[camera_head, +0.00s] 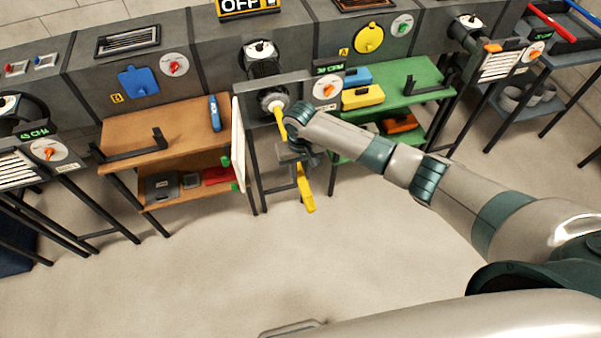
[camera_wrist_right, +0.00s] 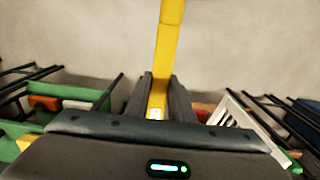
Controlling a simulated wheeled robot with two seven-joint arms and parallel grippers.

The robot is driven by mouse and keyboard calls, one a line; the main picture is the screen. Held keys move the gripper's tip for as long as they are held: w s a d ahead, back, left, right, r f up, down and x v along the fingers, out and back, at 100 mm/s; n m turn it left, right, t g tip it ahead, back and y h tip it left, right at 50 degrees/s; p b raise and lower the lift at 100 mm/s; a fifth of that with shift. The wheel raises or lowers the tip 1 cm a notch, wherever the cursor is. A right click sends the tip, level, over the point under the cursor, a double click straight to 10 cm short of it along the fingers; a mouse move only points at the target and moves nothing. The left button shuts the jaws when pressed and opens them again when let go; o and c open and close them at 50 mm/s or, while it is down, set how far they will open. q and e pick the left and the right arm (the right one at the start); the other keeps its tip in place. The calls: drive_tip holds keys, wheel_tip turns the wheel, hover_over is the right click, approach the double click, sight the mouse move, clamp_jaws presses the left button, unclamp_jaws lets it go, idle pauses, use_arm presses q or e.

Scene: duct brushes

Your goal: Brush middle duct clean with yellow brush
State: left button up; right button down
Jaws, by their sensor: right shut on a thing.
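My right gripper (camera_head: 297,158) is shut on the yellow brush (camera_head: 306,194), which also shows in the right wrist view (camera_wrist_right: 168,40). The brush's yellow handle runs down below the gripper, and its upper yellow part (camera_head: 280,117) rises to the middle duct. The round mouth of the middle duct (camera_head: 266,94) is in a grey panel. The brush's upper end is at this mouth; its bristles are hidden or too small to tell, and so is how deep they sit. My left gripper is not in view.
A brown bench (camera_head: 140,125) with a blue tool (camera_head: 215,113) stands left of the duct. A green bench (camera_head: 420,82) with yellow and blue boxes stands right. A white flap or panel (camera_head: 238,143) hangs beside the duct. An OFF sign (camera_head: 248,6) is above. The floor in front is clear.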

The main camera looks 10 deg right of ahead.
drive_tip(key=shift+w+a+f+b, duration=0.1)
drive_tip(key=shift+w+b, duration=0.55)
drive_tip(key=shift+w, duration=0.5)
drive_tip(key=shift+w+a+b, duration=0.1)
drive_tip(key=shift+w+b, duration=0.55)
drive_tip(key=shift+w, duration=0.5)
drive_tip(key=w+b, duration=0.3)
drive_tip(key=w, duration=0.1)
drive_tip(key=w+b, duration=0.4)
drive_tip(key=shift+a, duration=0.1)
drive_tip(key=w+b, duration=0.3)
drive_tip(key=b, duration=0.1)
drive_tip(key=shift+w, duration=0.15)
drive_tip(key=shift+w+a+b, duration=0.1)
drive_tip(key=shift+w+b, duration=0.35)
drive_tip(key=shift+b, duration=0.1)
drive_tip(key=shift+r, duration=0.2)
